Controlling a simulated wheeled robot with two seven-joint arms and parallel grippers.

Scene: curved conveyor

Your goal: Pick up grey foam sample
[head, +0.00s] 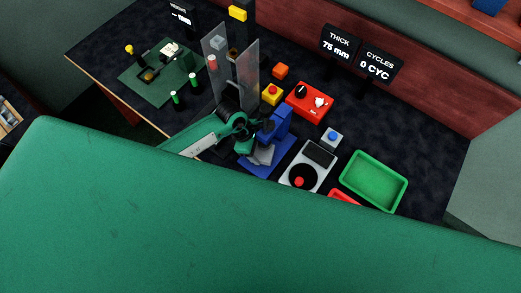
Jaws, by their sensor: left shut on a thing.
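A grey block that looks like the grey foam sample (263,155) shows at the blue mat (256,170), just below my left gripper. My left gripper (262,135) reaches in from the left and is shut on it. The dark gripper body and arm partly hide the sample and the contact. A blue upright part (281,119) stands close on the right side of the gripper. My right gripper is not in view.
Clear panels (246,70) stand behind the gripper. A red control box (310,102), yellow button box (271,94), orange cube (280,71) and scale (299,167) are near. A green tray (352,173) lies right. Signs (340,43) read 75 mm and 0 CYC.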

